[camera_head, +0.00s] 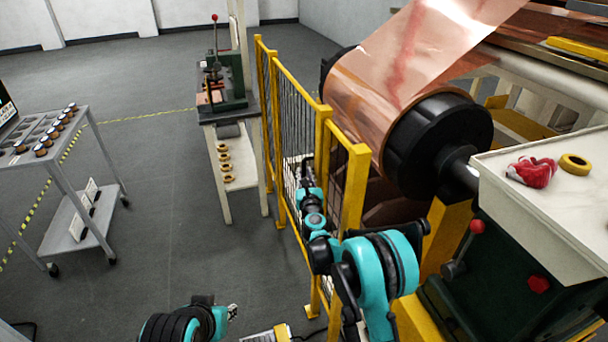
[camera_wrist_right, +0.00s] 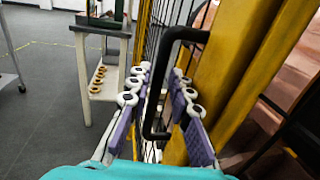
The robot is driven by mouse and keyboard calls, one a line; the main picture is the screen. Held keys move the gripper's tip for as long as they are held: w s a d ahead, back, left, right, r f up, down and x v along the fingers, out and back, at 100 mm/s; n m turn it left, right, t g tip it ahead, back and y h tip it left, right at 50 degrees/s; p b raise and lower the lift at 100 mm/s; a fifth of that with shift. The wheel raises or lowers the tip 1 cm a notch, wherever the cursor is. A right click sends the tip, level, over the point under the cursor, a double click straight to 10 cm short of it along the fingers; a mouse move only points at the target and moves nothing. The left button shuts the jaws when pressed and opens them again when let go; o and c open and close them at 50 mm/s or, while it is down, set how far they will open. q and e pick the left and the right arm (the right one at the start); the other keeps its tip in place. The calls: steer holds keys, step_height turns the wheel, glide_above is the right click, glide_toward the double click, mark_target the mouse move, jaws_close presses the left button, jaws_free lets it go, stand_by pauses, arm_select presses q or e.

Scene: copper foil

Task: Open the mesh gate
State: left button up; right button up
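The mesh gate (camera_head: 291,110) is a dark wire panel in a yellow frame, standing in line with its yellow posts at the centre of the head view. In the right wrist view, a black handle (camera_wrist_right: 158,85) is fixed along the yellow upright (camera_wrist_right: 213,70). My right gripper (camera_wrist_right: 160,100) is open, with its purple-and-white fingers on either side of the handle and gaps showing.
A copper foil roll (camera_head: 365,95) on a machine stands right of the gate. A small bench (camera_head: 237,165) with a green press stands on the left side, and a grey cart (camera_head: 75,180) is further left. Open grey floor lies between cart and gate.

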steer(key=shift+w+a, duration=0.1)
steer(key=shift+w, duration=0.75)
jaws_close()
steer(key=shift+a, duration=0.1)
